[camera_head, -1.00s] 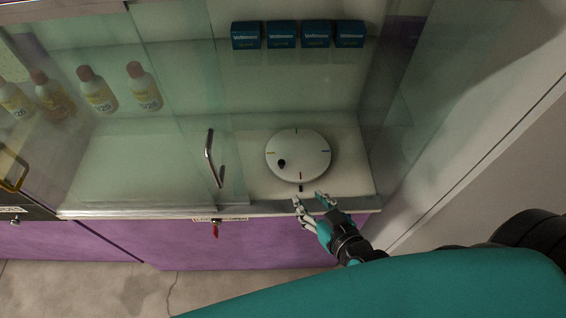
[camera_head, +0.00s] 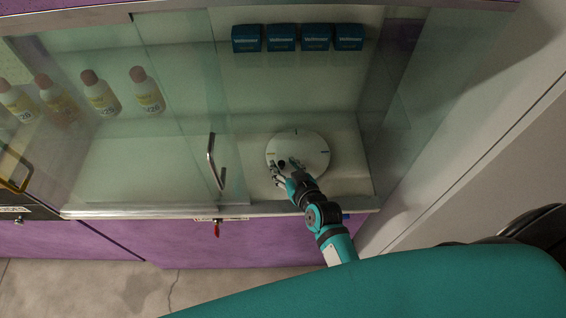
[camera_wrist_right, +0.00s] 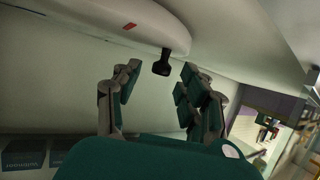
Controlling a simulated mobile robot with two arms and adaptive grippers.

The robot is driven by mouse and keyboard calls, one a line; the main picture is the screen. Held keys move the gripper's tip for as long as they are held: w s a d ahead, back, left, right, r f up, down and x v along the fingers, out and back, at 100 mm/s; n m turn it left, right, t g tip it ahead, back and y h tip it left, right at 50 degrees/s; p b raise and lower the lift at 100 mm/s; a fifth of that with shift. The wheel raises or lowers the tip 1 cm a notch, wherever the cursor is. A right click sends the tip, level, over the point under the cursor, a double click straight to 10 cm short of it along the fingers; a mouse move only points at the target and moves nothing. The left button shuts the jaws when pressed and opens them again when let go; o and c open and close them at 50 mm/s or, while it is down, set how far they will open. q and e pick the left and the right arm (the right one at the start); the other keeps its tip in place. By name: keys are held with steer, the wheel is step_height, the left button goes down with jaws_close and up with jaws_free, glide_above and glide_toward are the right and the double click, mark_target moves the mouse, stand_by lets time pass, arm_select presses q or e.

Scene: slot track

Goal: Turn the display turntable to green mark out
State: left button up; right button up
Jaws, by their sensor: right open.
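The white round turntable (camera_head: 314,146) lies on the shelf of the glass display case. A dark mark (camera_head: 296,132) shows at its back edge, too small to tell its colour, and a bluish mark (camera_head: 325,152) at its right. A red mark (camera_wrist_right: 129,26) shows on its rim in the right wrist view. The black knob (camera_head: 281,163) is on its front left part. My right gripper (camera_head: 284,171) is open at the knob. In the right wrist view the knob (camera_wrist_right: 162,66) stands between the open fingers (camera_wrist_right: 159,82), not clearly touched. My left gripper is out of view.
A glass door with a metal handle (camera_head: 212,160) stands left of the turntable. Several blue boxes (camera_head: 284,38) line the shelf behind, and several bottles (camera_head: 147,91) stand at the left. A red-tagged key (camera_head: 216,229) hangs at the front edge.

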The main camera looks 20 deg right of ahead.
steer(key=shift+w+a+f, duration=0.1)
steer(key=shift+w+f, duration=0.15)
steer(key=shift+w, duration=0.4)
jaws_close()
